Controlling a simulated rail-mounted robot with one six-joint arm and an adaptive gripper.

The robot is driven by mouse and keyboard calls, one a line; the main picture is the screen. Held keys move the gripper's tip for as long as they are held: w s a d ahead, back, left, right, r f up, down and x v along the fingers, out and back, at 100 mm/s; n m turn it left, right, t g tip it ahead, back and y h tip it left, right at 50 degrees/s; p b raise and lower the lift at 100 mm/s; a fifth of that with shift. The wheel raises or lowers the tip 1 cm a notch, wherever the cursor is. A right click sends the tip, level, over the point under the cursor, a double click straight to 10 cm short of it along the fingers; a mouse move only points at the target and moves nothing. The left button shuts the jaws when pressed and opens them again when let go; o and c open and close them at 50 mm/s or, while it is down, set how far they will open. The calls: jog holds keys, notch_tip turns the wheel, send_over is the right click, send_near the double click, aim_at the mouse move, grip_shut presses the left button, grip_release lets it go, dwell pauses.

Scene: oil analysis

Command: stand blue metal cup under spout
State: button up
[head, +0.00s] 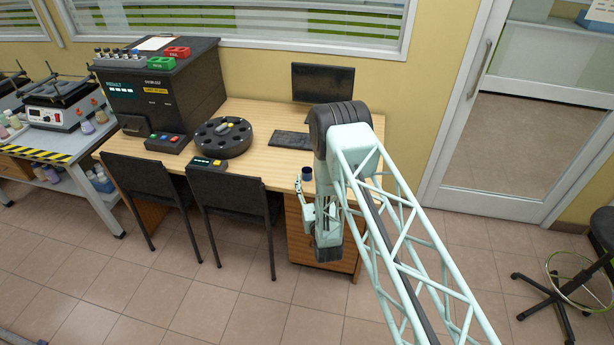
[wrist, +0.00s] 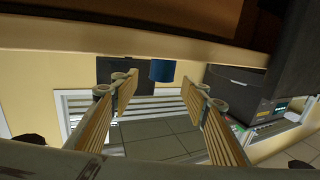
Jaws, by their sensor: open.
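The blue metal cup (head: 307,173) stands on the wooden desk near its front right edge, dark blue in the head view. It also shows in the wrist view (wrist: 162,71), where the picture looks upside down and the cup hangs from the desk top. My gripper (wrist: 160,84) is open and empty. Its two fingers frame the cup from a distance, not touching it. In the head view my gripper (head: 300,188) is in front of the desk, close to the cup.
A black machine (head: 190,92) with a screen stands at the desk's left, with red and green trays on top. A round black carousel (head: 223,138), a keyboard (head: 290,140) and a monitor (head: 322,84) share the desk. Two black chairs (head: 232,196) stand in front.

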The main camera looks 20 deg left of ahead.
aim_at(307, 170)
jog(key=shift+w+a, duration=0.15)
jog(key=shift+w, duration=0.15)
jog(key=shift+w+a, duration=0.1)
jog(key=shift+x, duration=2.45)
jog(key=shift+a+r, duration=0.1)
jog(key=shift+a, duration=0.05)
jog(key=c, duration=1.1)
